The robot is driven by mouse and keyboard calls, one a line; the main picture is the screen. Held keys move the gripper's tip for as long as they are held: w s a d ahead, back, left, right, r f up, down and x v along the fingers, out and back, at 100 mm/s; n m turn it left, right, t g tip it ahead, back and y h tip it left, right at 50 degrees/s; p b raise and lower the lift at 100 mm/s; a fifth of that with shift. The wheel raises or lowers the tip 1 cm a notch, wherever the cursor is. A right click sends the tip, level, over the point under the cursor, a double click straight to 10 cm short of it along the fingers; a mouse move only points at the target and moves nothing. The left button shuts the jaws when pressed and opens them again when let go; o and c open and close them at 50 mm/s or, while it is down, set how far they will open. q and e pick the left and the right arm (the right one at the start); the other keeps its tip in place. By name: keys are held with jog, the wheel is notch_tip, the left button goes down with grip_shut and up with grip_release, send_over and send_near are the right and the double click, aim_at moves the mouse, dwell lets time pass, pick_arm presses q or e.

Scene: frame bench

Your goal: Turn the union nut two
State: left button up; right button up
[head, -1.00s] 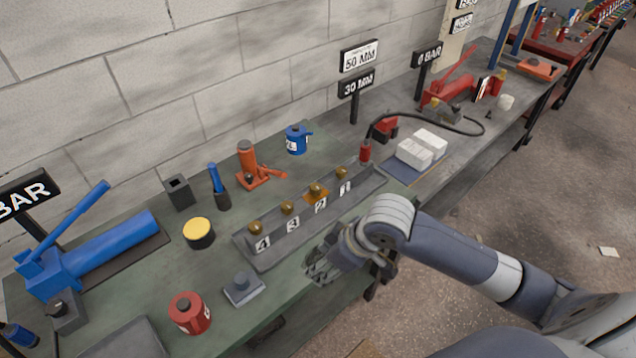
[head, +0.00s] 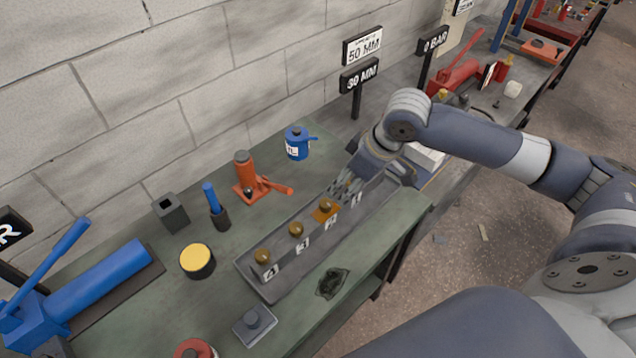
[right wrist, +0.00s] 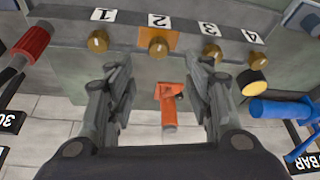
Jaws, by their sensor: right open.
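Union nut two is a brass knob (head: 326,205) on an orange plate, on a grey rail (head: 262,283) with several numbered brass nuts. In the right wrist view, nut two (right wrist: 158,47) sits beyond my fingertips, roughly centred between them. My right gripper (head: 345,187) is over the far right part of the rail, beside nut two and hiding nut one in the head view. In the right wrist view my right gripper (right wrist: 160,78) is open, with nothing between its fingers. Nut one (right wrist: 98,41) shows there to the left, nut three (right wrist: 212,53) to the right. My left gripper is not in view.
An orange bottle jack (head: 246,172) and a blue can (head: 297,143) stand behind the rail. A yellow-topped pot (head: 198,262) is to its left. A grey block (head: 254,322) and a dark stain (head: 332,283) lie in front. Sign posts (head: 358,95) rise behind.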

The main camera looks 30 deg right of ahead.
jog(key=p, duration=0.1)
send_over(327, 203)
jog(key=s+d, duration=0.1)
jog(key=s, duration=0.1)
notch_tip(327, 203, down, 5)
jog(key=x, duration=0.2)
jog(key=shift+w+f, duration=0.15)
jog(key=shift+f, duration=0.2)
jog(key=shift+x, duration=1.1)
jog(key=shift+d, duration=0.1)
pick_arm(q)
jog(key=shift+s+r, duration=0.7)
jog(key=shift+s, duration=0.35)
pick_arm(e)
jog(key=c, duration=1.1)
